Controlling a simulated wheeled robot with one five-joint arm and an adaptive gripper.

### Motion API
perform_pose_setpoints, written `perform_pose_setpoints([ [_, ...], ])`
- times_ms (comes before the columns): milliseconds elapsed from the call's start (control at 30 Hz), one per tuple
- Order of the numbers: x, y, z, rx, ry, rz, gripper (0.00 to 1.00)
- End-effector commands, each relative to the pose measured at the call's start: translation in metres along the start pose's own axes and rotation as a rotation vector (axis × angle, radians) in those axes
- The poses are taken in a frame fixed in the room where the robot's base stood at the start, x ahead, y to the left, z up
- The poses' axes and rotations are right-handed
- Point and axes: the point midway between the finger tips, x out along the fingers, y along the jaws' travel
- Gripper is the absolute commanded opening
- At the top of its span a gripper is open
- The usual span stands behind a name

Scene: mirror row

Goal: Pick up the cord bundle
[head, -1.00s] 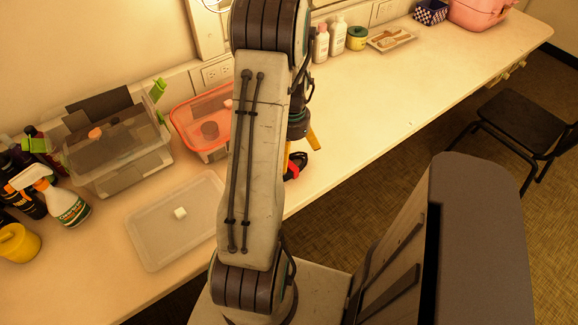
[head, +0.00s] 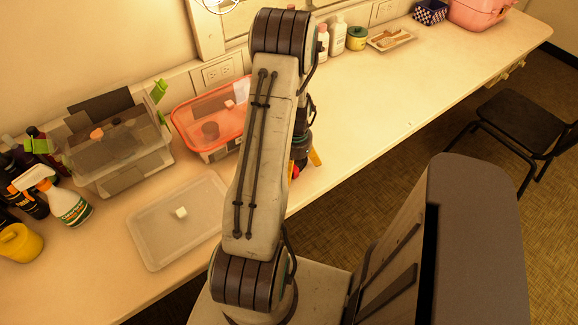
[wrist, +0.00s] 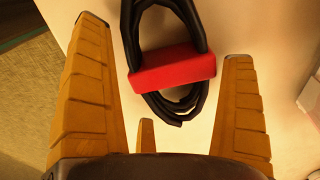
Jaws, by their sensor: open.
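The cord bundle (wrist: 172,70) is a looped black cord with a red band around its middle. In the wrist view it lies on the pale counter, ahead of and between my gripper's fingers. My gripper (wrist: 165,50) is open, with its yellow fingers spread to either side and nothing between them touching the bundle that I can see. In the head view my arm hides most of the bundle; a bit of its red band (head: 295,171) shows beside a yellow finger of my gripper (head: 314,157).
An orange-rimmed clear bin (head: 205,143) and a clear lid (head: 160,235) with a small white block stand left of my arm.

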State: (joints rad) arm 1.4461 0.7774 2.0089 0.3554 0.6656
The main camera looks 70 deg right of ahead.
Motion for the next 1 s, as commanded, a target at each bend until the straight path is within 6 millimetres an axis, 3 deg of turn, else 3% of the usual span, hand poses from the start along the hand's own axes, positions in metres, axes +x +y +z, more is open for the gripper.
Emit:
perform_pose_setpoints([
  [100,-0.0002,-0.0001,0.0000,0.000,0.000,0.000,0.98],
  [700,-0.0005,-0.0002,-0.0001,0.000,0.001,0.000,0.45],
  [1000,-0.0019,-0.0004,-0.0004,0.000,0.001,-0.001,0.44],
])
